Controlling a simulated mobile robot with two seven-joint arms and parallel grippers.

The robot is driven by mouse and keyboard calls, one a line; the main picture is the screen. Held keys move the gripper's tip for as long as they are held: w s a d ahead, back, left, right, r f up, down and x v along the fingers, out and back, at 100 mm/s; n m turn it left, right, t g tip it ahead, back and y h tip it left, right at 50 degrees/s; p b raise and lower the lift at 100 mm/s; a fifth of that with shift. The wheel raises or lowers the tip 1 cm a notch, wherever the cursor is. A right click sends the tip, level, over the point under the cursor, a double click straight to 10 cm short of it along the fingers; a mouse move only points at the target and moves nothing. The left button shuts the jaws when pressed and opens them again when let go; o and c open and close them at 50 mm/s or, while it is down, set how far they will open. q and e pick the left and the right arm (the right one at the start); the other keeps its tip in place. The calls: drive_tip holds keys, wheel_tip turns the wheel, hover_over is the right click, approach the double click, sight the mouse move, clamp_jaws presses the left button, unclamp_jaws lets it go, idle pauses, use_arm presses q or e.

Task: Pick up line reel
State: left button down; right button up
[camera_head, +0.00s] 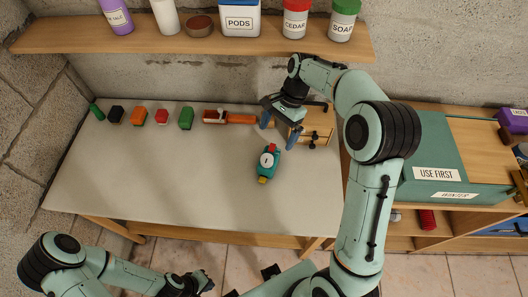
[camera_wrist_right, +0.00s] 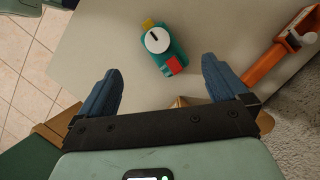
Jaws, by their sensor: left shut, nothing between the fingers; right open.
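A teal body with a white round dial, a red block at one end and a yellow tip at the other, looks like the line reel (camera_head: 266,162). It lies on the pale table top, right of its middle. My right gripper (camera_head: 280,128) is open and empty, just behind the reel and above the table. In the right wrist view the reel (camera_wrist_right: 160,45) shows beyond and between the two blue fingers (camera_wrist_right: 162,66), apart from both. My left gripper (camera_head: 197,284) is shut and empty at the bottom, in front of the table.
Several small coloured blocks (camera_head: 161,116) stand in a row at the table's back left. An orange-red tool (camera_head: 228,117) lies right of them. A wooden piece with dark knobs (camera_head: 318,122) is close to my right gripper. A shelf (camera_head: 200,38) with jars hangs above. The table's front left is clear.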

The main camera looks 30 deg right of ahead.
sight(269, 158)
drive_tip(key=x, duration=0.6)
drive_tip(key=shift+s+a+f+b, duration=0.15)
drive_tip(key=shift+s+f+b, duration=0.05)
drive_tip(key=shift+s+b, duration=0.2)
drive_tip(key=shift+x, duration=2.95)
drive_tip(key=c, duration=1.4)
